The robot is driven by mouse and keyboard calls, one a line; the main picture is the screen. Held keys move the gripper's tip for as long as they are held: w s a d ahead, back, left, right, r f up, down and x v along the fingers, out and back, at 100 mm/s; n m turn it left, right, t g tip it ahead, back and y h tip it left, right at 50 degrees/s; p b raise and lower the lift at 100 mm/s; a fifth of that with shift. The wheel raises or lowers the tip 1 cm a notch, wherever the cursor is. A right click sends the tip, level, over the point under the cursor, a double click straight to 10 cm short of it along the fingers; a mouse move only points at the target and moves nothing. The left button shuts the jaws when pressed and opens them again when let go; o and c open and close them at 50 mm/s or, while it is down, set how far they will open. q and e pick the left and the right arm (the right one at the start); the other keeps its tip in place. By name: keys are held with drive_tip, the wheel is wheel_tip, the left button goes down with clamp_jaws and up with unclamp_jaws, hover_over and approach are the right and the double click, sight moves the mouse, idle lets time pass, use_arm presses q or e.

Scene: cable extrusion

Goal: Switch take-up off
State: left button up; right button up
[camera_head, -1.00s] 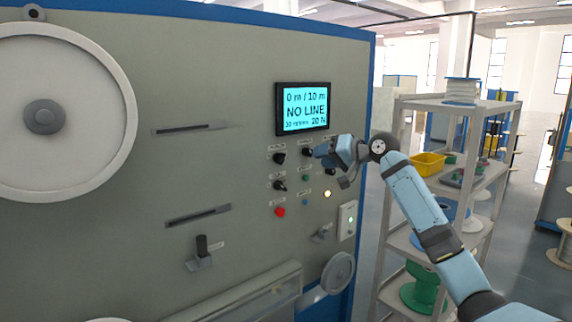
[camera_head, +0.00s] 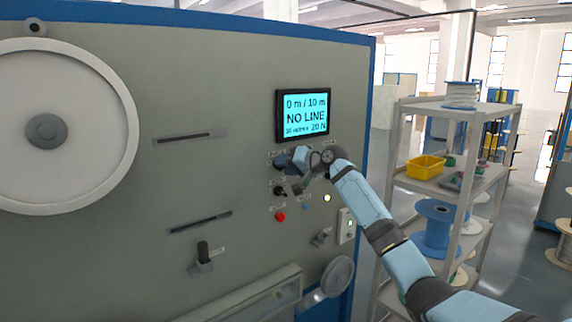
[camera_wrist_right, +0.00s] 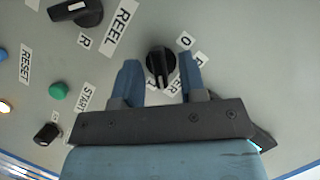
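In the head view my right gripper (camera_head: 287,161) is at the upper-left knob of the control panel, hiding much of that knob. In the right wrist view the gripper (camera_wrist_right: 160,78) is open, with one blue finger on each side of a black rotary knob (camera_wrist_right: 160,62). Gaps show between the fingers and the knob. Labels "0" and a partly hidden one ending in "ER" are beside it. Another black knob (camera_wrist_right: 78,11) is at the top left, near labels "REEL" and "R". I read no take-up label. My left gripper is not in view.
A screen (camera_head: 303,115) above reads "NO LINE". Below the gripper are another black knob (camera_head: 279,191), a red button (camera_head: 280,217) and a lit yellow lamp (camera_head: 327,198). A shelf rack (camera_head: 450,107) stands to the right. A large white reel (camera_head: 85,90) is at left.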

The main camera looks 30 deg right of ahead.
drive_tip(key=shift+c, duration=0.2)
clamp_jaws()
drive_tip(key=shift+r, duration=0.1)
drive_tip(key=shift+a+n+t+h+p, duration=0.15)
drive_tip(key=shift+n+h+p, duration=1.25)
drive_tip(key=shift+n, duration=0.65)
drive_tip(key=shift+a+n+t+h+p, duration=0.15)
drive_tip(key=shift+n+h+p, duration=1.25)
drive_tip(key=shift+n, duration=0.7)
drive_tip(key=shift+a+n+t+h+p, duration=0.1)
drive_tip(key=shift+a+n+h+p, duration=0.05)
drive_tip(key=shift+n+h+p, duration=1.6)
drive_tip(key=shift+n+y+b, duration=0.25)
drive_tip(key=shift+n+b, duration=0.05)
drive_tip(key=shift+b, duration=0.15)
drive_tip(key=shift+o, duration=0.2)
unclamp_jaws()
